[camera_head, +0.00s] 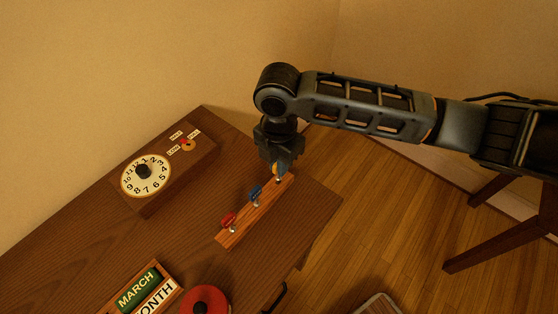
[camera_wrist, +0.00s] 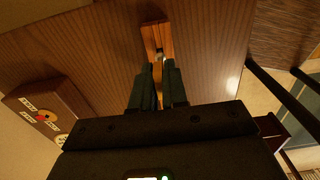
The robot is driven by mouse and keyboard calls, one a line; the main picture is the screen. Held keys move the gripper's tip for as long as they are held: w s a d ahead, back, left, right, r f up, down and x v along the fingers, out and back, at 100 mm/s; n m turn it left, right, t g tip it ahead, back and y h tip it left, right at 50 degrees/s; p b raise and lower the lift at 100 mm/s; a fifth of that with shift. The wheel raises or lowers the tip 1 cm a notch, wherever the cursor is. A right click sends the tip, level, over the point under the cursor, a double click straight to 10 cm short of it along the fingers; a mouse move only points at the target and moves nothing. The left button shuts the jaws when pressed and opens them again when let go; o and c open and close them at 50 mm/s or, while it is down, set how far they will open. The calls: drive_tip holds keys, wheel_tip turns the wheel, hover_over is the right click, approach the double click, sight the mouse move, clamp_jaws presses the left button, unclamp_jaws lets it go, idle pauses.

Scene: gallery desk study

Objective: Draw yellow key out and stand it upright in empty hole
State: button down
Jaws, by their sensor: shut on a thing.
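A long wooden block (camera_head: 240,226) lies on the desk, with a red key (camera_head: 228,220) near its front end and a blue key (camera_head: 255,194) around its middle. The yellow key (camera_head: 275,169) is at the far end, upright, its head mostly covered by my gripper (camera_head: 277,163). My gripper points down and is shut on the yellow key. Its shank shows just above the block, but I cannot tell how deep it sits. I cannot make out an empty hole.
A dial box (camera_head: 170,170) with a clock-like face stands on the desk at left. A month block calendar (camera_head: 143,292) and a red round object (camera_head: 205,300) are at the front. The desk's right edge is close to the block. Bare desk lies left of it.

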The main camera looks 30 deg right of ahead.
drive_tip(key=shift+f+b, duration=0.35)
drive_tip(key=shift+f, duration=0.25)
drive_tip(key=c, duration=0.6)
unclamp_jaws()
drive_tip(key=shift+r, duration=0.15)
drive_tip(key=shift+r+p, duration=2.35)
drive_tip(key=shift+r, duration=0.35)
drive_tip(key=shift+r+p, duration=0.45)
drive_tip(key=shift+r, duration=0.75)
